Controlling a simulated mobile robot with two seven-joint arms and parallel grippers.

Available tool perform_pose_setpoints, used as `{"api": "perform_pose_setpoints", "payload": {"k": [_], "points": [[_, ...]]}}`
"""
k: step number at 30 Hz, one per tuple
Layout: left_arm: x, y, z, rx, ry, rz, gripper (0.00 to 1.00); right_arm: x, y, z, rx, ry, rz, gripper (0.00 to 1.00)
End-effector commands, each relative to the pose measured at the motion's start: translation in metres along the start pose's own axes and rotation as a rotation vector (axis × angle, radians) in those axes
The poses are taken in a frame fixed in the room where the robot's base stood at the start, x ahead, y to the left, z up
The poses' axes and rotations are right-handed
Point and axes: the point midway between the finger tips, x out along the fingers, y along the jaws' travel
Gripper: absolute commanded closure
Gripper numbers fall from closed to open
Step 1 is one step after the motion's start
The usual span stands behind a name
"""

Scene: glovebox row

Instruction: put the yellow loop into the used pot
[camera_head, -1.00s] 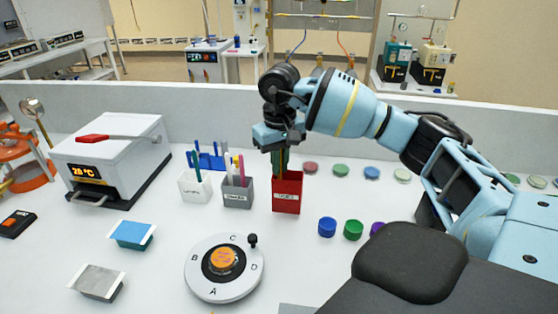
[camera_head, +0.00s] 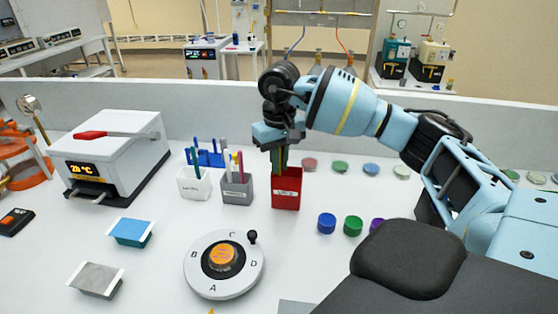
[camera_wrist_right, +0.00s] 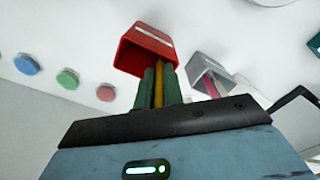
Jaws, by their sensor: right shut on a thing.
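My right gripper (camera_head: 279,163) is above the red pot (camera_head: 287,194), pointing down, with its green fingers at the pot's mouth. In the right wrist view, the gripper (camera_wrist_right: 159,72) is shut on the yellow loop (camera_wrist_right: 158,90), whose thin handle shows between the fingers. The loop's lower end is hidden. The red pot (camera_wrist_right: 148,48) lies just beyond the fingertips with its mouth open. It has a white label, too small to read. I cannot tell how far the loop reaches into the pot. My left gripper is out of view.
A grey pot (camera_head: 237,193) and a white pot (camera_head: 194,186), both holding sticks, stand left of the red pot. Blue (camera_head: 327,223) and green (camera_head: 353,225) caps stand to its right. A round dial (camera_head: 224,287) is in front. Dishes line the back right.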

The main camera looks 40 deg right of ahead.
Motion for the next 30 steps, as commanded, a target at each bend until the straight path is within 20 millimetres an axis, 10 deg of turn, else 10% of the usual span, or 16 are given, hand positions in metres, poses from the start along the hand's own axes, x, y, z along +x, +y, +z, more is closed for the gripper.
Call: {"api": "perform_pose_setpoints", "payload": {"k": [11,18,30], "points": [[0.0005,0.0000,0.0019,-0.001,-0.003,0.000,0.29,0.0088,-0.0004,0.0025,-0.003,-0.018,0.006,1.00],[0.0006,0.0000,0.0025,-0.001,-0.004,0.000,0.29,0.0104,-0.0014,0.0030,-0.006,-0.022,0.006,0.65],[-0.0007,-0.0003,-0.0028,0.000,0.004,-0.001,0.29,0.0023,-0.0039,0.0030,-0.010,-0.020,0.001,0.65]]}}
